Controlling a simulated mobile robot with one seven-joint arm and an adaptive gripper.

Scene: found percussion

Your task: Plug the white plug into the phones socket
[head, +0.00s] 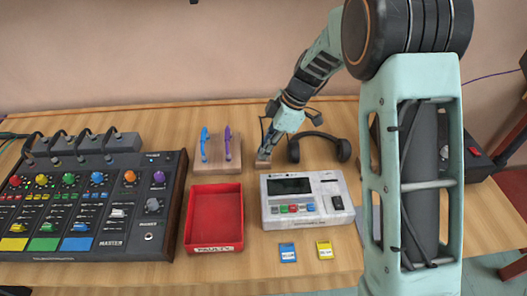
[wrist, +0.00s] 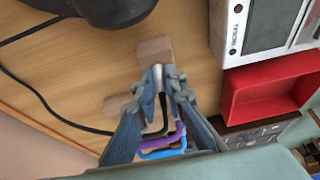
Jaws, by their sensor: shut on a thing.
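My gripper (head: 272,143) points down over a small wooden block (head: 263,163) at the back middle of the table. In the wrist view its fingertips (wrist: 160,82) are shut on a white plug (wrist: 157,73), of which only a small pale part shows between them. The plug is at the wooden block (wrist: 153,50); I cannot tell whether it still sits in it. A mixer (head: 165,215) stands at the left, with a small round socket (head: 148,237) low on its right side. Its label is too small to read, so I cannot confirm it is the phones socket.
Black headphones (head: 343,150) lie right of my gripper. A wooden rack (head: 220,168) holds a blue and a purple cable to the left. A red tray (head: 214,243) and a white device (head: 350,212) stand in front, with blue (head: 287,252) and yellow (head: 324,249) cartridges nearby.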

